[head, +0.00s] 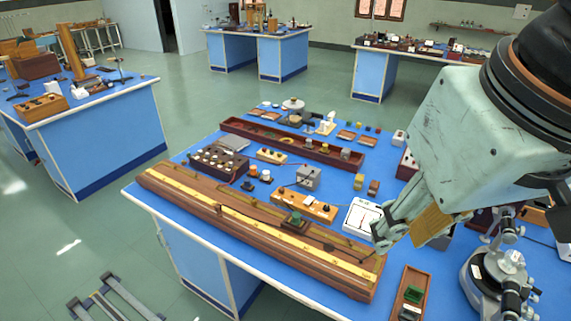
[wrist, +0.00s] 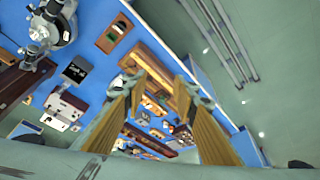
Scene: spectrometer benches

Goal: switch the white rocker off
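My gripper (head: 383,238) is over the blue bench, near the right end of the long wooden rail apparatus, and hides part of the bench there. In the wrist view my gripper (wrist: 160,84) has its two fingers well apart with nothing between them. I cannot make out a white rocker with certainty in either view. A white-faced box (head: 360,217) lies just left of my gripper in the head view. A maroon and white box (wrist: 62,110) shows at the left of the wrist view, apart from the fingers; its details are too small to tell.
The long wooden rail apparatus (head: 240,222) runs along the bench's front edge. A wooden tray (head: 410,290) and a microscope-like instrument (head: 502,280) stand at the right. Several small instruments crowd the bench middle. Green floor (head: 60,240) lies open at left.

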